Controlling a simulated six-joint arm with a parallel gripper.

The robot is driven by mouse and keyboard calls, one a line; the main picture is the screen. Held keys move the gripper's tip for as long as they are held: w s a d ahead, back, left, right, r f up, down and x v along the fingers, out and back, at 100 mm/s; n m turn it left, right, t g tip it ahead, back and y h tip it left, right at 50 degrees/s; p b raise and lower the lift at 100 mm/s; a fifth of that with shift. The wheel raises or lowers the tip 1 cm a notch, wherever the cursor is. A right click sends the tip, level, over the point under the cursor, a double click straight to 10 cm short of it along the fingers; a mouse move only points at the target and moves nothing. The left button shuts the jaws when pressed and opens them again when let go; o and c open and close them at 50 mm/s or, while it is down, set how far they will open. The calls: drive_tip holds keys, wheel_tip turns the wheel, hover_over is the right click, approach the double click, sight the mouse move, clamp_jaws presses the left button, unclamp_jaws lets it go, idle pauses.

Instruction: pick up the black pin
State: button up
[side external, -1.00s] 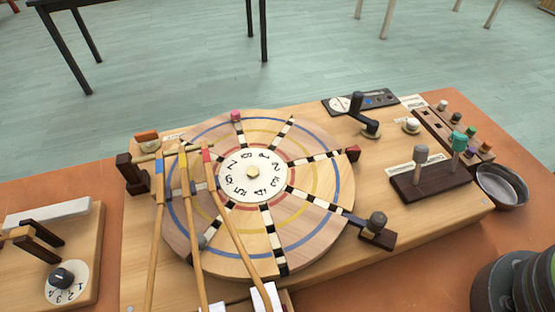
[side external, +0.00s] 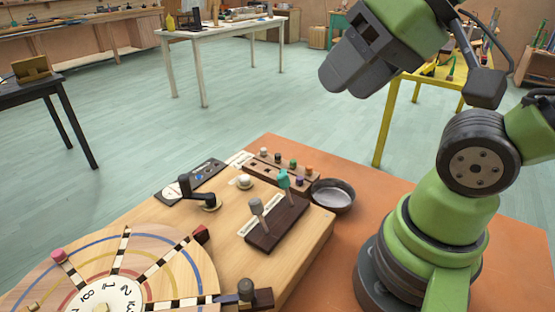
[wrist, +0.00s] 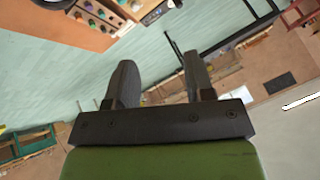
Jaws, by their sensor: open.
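A brown peg rack (side external: 282,168) stands at the back right of the wooden board and holds several short coloured pins. One dark pin (side external: 278,161) sits upright in its back row, between a white and a green one; I cannot tell whether it is black or dark green. The rack also shows at the top of the wrist view (wrist: 98,14), upside down. My gripper (side external: 337,80) is high above the table, well clear of the rack. In the wrist view its two fingers (wrist: 159,62) are apart with nothing between them.
A black crank (side external: 190,190), two upright levers (side external: 270,210) and a metal bowl (side external: 333,194) stand near the rack. A striped wooden wheel (side external: 160,265) lies at the front left. Orange tabletop (side external: 385,182) is bare right of the bowl.

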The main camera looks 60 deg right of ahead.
drive_tip(key=shift+w, duration=0.1)
drive_tip(key=n+g+h, duration=0.2)
drive_tip(key=n+g, duration=0.4)
drive_tip(key=g, duration=0.1)
hover_over(278, 155)
drive_tip(key=f, duration=2.1)
drive_tip(key=shift+s+d+f, duration=0.1)
drive_tip(key=shift+s+f, duration=0.15)
drive_tip(key=shift+f, duration=0.1)
drive_tip(key=f, duration=0.6)
drive_tip(key=shift+w, duration=0.35)
clamp_jaws()
